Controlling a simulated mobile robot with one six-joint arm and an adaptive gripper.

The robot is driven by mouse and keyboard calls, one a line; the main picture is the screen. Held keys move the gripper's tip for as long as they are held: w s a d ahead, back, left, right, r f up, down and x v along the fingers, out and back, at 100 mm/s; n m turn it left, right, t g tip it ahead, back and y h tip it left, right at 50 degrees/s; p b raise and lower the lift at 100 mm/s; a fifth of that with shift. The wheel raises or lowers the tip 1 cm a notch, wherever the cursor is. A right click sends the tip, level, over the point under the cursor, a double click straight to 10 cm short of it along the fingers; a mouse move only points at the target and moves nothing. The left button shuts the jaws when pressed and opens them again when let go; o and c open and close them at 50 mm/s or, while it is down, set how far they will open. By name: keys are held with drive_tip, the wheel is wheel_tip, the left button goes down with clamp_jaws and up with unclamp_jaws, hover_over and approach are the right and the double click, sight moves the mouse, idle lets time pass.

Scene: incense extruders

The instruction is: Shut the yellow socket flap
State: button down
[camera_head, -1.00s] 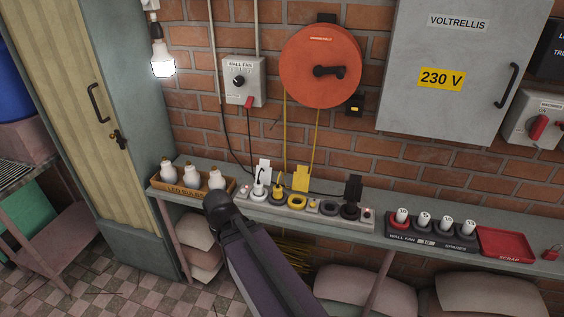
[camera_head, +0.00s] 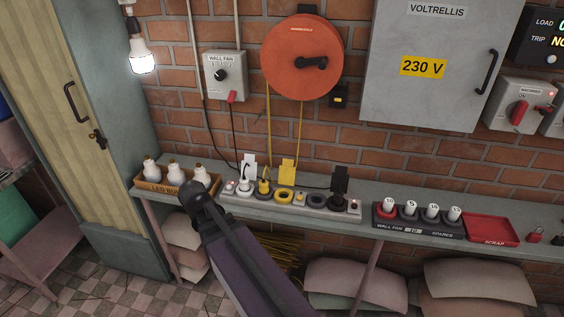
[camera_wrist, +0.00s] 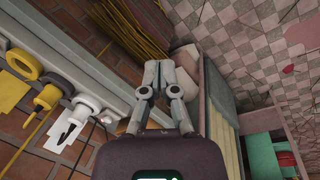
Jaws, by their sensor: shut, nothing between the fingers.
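The yellow socket flap (camera_head: 288,172) stands upright and open behind the yellow ring socket (camera_head: 284,196) on the grey socket strip (camera_head: 325,212). A yellow plug (camera_head: 264,187) with a yellow cord sits just left of that socket. In the wrist view, the yellow socket (camera_wrist: 22,64) and yellow flap (camera_wrist: 10,92) are at the left edge, the flap partly cut off. My gripper (camera_wrist: 160,68) is shut and empty. It is apart from the flap, off to its right in the wrist view. In the head view, my gripper's fingers cannot be made out.
White (camera_head: 250,165) and black (camera_head: 340,181) flaps stand upright on either side. A bulb box (camera_head: 165,188) is left on the shelf. A spares holder (camera_head: 418,229) and red scrap tray (camera_head: 490,230) are right. Yellow cords (camera_head: 269,130) hang from the orange reel (camera_head: 302,58).

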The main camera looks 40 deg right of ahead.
drive_tip(key=w+d+g+h+b, duration=0.1)
drive_tip(key=w+d+h+b, duration=0.15)
drive_tip(key=w+d, duration=0.35)
drive_tip(key=w+d+h+b, duration=0.2)
drive_tip(key=w+d+h, duration=0.2)
drive_tip(key=d, duration=0.5)
drive_tip(key=g+h+b, duration=0.2)
drive_tip(key=h+b, duration=0.1)
drive_tip(key=h, duration=0.3)
approach(287, 172)
drive_tip(key=w+r, duration=0.4)
drive_tip(key=shift+f+n, duration=0.1)
drive_tip(key=shift+n, duration=0.3)
drive_tip(key=b+x, duration=0.2)
drive_tip(key=x, duration=0.8)
drive_tip(key=shift+b, duration=0.35)
